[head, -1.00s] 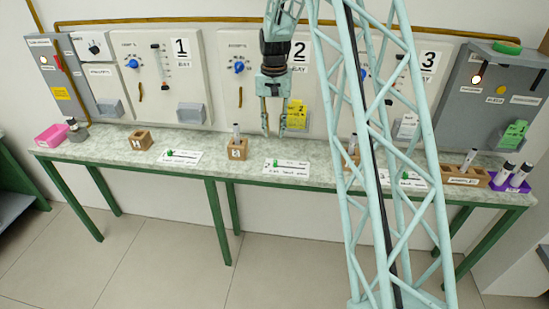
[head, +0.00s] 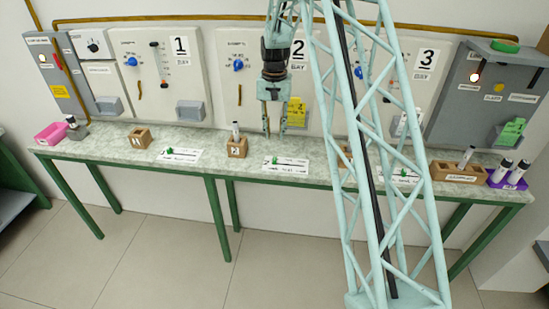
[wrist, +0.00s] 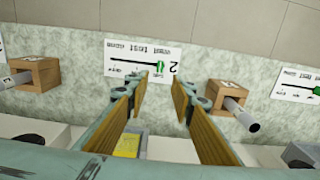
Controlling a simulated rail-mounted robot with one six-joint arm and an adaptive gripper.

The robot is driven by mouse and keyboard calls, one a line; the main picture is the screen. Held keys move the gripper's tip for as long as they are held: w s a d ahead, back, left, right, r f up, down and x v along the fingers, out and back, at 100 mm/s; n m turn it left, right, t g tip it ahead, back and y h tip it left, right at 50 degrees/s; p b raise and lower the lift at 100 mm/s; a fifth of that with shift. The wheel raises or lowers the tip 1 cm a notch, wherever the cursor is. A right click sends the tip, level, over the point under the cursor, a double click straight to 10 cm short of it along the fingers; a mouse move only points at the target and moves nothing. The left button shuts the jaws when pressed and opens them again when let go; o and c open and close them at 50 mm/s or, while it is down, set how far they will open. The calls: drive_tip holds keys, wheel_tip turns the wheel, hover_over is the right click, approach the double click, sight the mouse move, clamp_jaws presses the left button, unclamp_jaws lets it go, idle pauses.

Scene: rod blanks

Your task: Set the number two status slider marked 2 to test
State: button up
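The white status card marked 2 (head: 297,169) lies on the bench below bay 2. Its green slider knob (head: 275,160) sits near the left end of a dark slot; in the upside-down wrist view the knob (wrist: 160,67) is toward the card's right end. Small words line the card's edge, too blurred to read surely. My gripper (head: 275,132) hangs near the card, pointing down, at the bench's back side. In the wrist view its two fingers (wrist: 160,80) are apart and empty, with the knob in line with the gap just beyond the tips. No contact with the knob shows.
Wooden blocks stand either side of the card: one holding a rod (head: 237,150), another (wrist: 229,95) to the right, mostly hidden behind my arm in the head view. A yellow card (head: 296,112) is on the panel behind my gripper. Other slider cards (head: 180,155) lie along the bench.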

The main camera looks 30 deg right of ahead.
sight(275, 158)
drive_tip(key=shift+f, duration=6.6)
clamp_jaws()
